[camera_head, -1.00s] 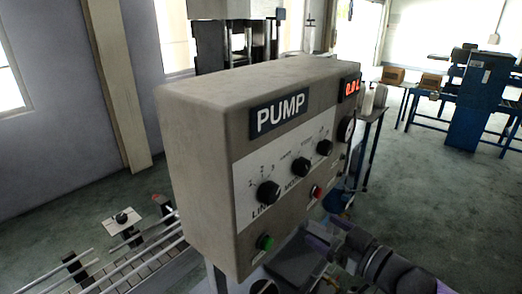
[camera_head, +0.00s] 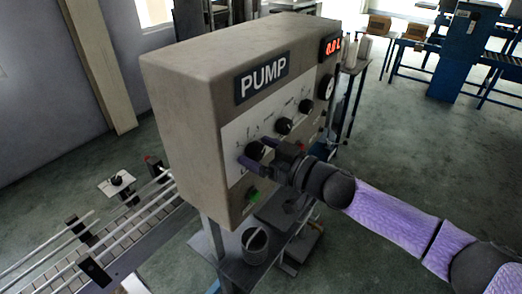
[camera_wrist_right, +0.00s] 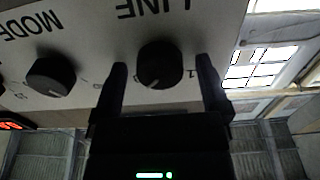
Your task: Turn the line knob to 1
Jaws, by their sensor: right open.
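The grey pump box (camera_head: 190,110) carries a panel with a row of black knobs. The line knob (camera_head: 254,149) is the leftmost and is partly covered by my right gripper (camera_head: 258,160). In the right wrist view, upside down, the line knob (camera_wrist_right: 160,62) sits between the two fingers of my right gripper (camera_wrist_right: 162,72), which is open, with gaps on both sides. The knob's white pointer mark is at its lower left in that view, off the printed 1 (camera_wrist_right: 191,73) on its right. My left gripper is not in view.
The mode knob (camera_wrist_right: 51,75) is beside the line knob. A green button (camera_head: 252,194) is below my right gripper. The red display (camera_head: 333,46) reads about 0.0 L. A metal container (camera_head: 256,244) stands under the box, and a roller conveyor (camera_head: 120,245) is at left.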

